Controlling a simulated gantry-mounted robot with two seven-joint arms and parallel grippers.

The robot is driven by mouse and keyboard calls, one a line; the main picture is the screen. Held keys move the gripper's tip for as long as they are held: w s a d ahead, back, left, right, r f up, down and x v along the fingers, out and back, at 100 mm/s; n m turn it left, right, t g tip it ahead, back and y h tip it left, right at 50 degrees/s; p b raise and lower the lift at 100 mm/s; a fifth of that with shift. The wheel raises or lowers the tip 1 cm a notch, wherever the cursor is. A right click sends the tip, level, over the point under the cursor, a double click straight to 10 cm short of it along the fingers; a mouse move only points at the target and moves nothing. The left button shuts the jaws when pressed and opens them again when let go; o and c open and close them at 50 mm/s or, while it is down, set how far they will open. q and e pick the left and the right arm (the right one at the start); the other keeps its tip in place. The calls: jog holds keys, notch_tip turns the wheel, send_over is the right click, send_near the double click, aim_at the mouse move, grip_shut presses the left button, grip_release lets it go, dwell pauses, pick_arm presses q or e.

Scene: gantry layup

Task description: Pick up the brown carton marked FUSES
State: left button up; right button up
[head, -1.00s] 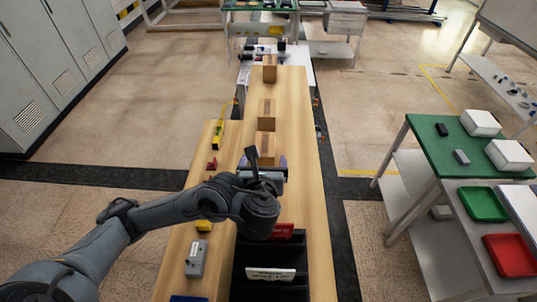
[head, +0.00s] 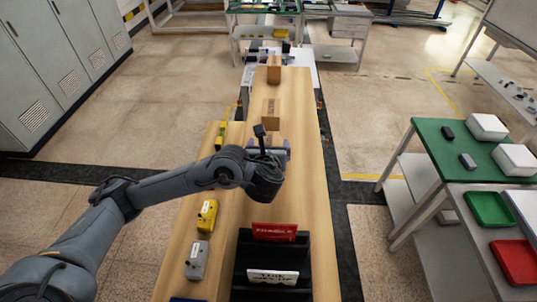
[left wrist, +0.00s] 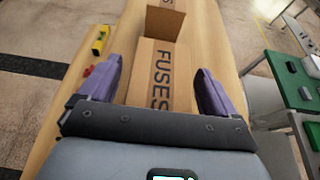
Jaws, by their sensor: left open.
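The brown carton marked FUSES (left wrist: 163,68) lies in the left wrist view with its lettered face toward the camera. It sits between the two purple fingers of my open left gripper (left wrist: 158,66), with a visible gap on each side. In the head view, my left gripper (head: 267,150) is over the wooden bench, and my wrist hides most of this carton (head: 274,137). The carton's lower end is hidden by the gripper body in the wrist view.
Another brown carton (head: 270,108) stands just beyond, and a further one (head: 274,69) stands farther along the bench (head: 300,120). A black rack (head: 243,262) holds a red item (head: 274,232) nearer me. Yellow (head: 207,215) and grey (head: 197,260) devices lie left of the rack.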

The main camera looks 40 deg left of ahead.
pick_arm(q)
jog(key=shift+c, duration=0.4)
jog(key=c, duration=1.1)
jog(key=shift+c, duration=0.2)
